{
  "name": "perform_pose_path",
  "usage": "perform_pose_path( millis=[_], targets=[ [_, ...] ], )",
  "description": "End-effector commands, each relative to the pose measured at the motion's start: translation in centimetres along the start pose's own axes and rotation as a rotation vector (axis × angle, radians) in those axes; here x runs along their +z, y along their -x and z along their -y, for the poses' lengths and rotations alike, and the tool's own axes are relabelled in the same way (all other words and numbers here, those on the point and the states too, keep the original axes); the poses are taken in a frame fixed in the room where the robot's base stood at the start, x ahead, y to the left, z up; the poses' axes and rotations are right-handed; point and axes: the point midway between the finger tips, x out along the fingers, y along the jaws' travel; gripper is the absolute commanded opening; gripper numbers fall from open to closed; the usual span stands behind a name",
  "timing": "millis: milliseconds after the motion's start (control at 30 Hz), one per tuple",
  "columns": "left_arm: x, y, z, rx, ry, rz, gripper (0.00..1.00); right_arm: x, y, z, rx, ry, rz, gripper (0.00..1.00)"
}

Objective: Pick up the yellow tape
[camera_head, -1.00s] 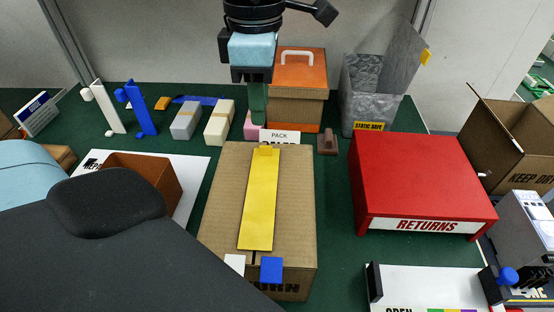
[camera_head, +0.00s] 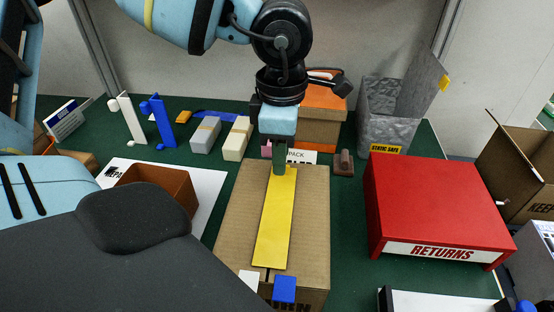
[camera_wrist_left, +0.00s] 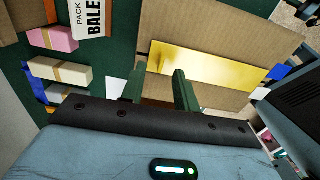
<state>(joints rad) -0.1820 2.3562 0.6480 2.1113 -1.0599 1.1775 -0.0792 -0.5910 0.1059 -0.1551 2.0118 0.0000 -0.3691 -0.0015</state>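The yellow tape (camera_head: 273,225) is a long flat strip lying lengthwise on top of a closed cardboard box (camera_head: 232,215). It also shows in the left wrist view (camera_wrist_left: 225,68), beyond the fingers. My left gripper (camera_head: 279,168) points down at the far end of the tape. In the left wrist view its two green fingers (camera_wrist_left: 159,78) are apart with nothing held between them. The tape's far end shows in the gap, and one finger overlaps the strip. I cannot tell whether the fingertips touch the tape or box. My right gripper is not in view.
A white label card (camera_head: 301,157) stands just behind the box. A red returns bin (camera_head: 440,205) is to the right, a brown open tray (camera_head: 163,188) to the left.

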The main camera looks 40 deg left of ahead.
Motion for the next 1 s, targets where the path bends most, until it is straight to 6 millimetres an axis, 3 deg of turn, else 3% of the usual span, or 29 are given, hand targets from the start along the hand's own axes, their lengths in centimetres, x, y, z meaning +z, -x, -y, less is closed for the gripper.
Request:
perform_pose_path(
  millis=[167,400,667,1000],
  targets=[
    [0.0,-1.7,0.0,0.0,0.001,-0.001,0.31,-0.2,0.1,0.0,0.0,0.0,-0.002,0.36],
    [0.0,-1.9,0.0,0.001,0.001,0.001,0.31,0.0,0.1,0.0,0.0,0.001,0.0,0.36],
    [0.0,-1.9,0.0,0.001,0.001,0.001,0.0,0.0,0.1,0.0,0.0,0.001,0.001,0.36],
    [0.0,-1.8,0.0,0.002,0.001,0.001,0.0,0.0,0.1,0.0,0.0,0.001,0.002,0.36]
  ],
)
